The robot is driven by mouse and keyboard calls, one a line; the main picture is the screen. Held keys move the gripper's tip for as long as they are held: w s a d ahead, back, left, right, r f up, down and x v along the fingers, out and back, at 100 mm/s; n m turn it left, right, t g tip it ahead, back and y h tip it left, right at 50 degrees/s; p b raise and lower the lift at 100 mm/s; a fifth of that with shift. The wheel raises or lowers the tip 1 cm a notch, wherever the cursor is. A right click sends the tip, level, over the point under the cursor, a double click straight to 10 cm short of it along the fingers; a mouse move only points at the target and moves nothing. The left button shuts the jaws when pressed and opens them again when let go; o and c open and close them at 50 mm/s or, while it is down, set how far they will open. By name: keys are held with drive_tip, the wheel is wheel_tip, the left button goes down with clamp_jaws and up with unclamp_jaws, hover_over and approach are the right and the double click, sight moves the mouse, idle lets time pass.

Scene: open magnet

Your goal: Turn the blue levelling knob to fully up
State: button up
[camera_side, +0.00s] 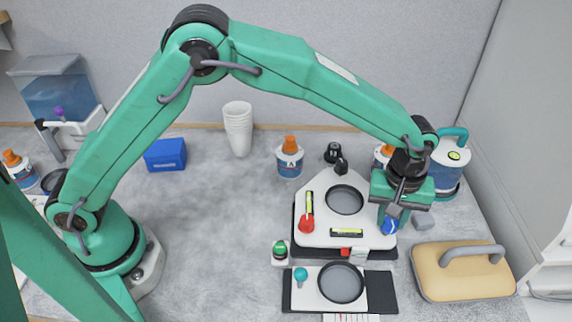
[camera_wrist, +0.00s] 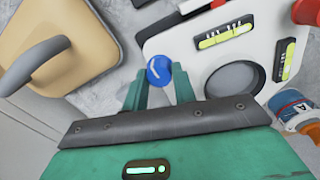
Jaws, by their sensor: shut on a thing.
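The blue levelling knob (camera_side: 389,227) sits at the right corner of the white triangular levelling plate (camera_side: 270,232). It also shows in the wrist view (camera_wrist: 159,70), with a white mark on its top. My gripper (camera_side: 389,222) points down at this corner, and its green fingers (camera_wrist: 158,84) are on both sides of the knob, shut on it. A red knob (camera_side: 306,224) stands at the plate's left corner and a black knob (camera_side: 341,166) at the back. Two yellow-green bubble levels (camera_side: 346,232) lie on the plate. I cannot read the bubbles clearly.
A tan block with a grey handle (camera_side: 463,272) lies close to the right of the plate. A second white plate with a grey disc (camera_side: 315,293) lies in front. Bottles (camera_side: 289,158) and a blue-lidded jug (camera_side: 450,160) stand behind.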

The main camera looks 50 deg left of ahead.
sight(388, 219)
drive_tip(key=shift+s+a+f+n, duration=0.1)
drive_tip(key=shift+a+n, duration=0.1)
drive_tip(key=shift+n, duration=0.55)
drive_tip(key=shift+a+f+n, duration=0.1)
drive_tip(key=shift+a+n, duration=0.05)
drive_tip(key=shift+n, duration=0.6)
drive_tip(key=o, duration=1)
drive_tip(key=shift+d+r, duration=0.1)
drive_tip(key=shift+d, duration=0.05)
drive_tip(key=shift+r, duration=0.1)
drive_tip(key=shift+r, duration=3.8)
